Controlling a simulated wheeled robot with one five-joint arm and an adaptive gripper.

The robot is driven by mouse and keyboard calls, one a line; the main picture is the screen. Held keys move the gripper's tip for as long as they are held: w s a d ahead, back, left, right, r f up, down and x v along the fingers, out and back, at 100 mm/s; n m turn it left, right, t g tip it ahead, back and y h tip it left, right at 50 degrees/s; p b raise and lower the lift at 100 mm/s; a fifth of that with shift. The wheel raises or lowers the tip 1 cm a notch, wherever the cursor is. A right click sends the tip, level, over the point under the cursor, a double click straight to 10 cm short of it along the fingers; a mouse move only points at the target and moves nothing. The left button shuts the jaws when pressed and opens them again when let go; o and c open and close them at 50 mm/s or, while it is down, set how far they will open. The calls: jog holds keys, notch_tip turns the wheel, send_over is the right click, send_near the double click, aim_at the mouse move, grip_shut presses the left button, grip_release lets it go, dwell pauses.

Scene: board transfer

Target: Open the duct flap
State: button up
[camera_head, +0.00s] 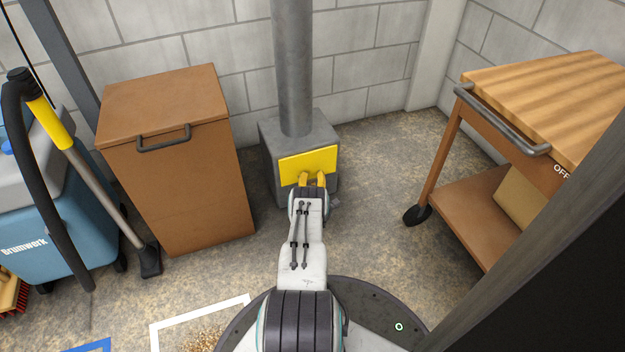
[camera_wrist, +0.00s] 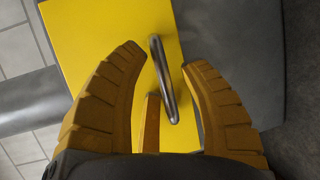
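The duct flap (camera_head: 308,165) is a yellow plate on the front of a grey box (camera_head: 268,150) at the foot of a grey pipe, and it looks closed. The flap also fills much of the wrist view (camera_wrist: 85,35), with a metal bar handle (camera_wrist: 161,75) on it. My gripper (camera_head: 313,180) is in front of the flap's lower part. In the wrist view my gripper (camera_wrist: 166,58) is open, with one yellow finger on each side of the handle and gaps between. I cannot tell whether the handle lies fully between the fingertips in depth.
A brown lidded bin (camera_head: 185,190) stands left of the duct box. A blue vacuum (camera_head: 60,215) with hose and wand is farther left. A wooden cart (camera_head: 470,190) stands at the right. Floor is free between the duct box and the cart.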

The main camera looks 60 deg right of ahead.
grip_shut()
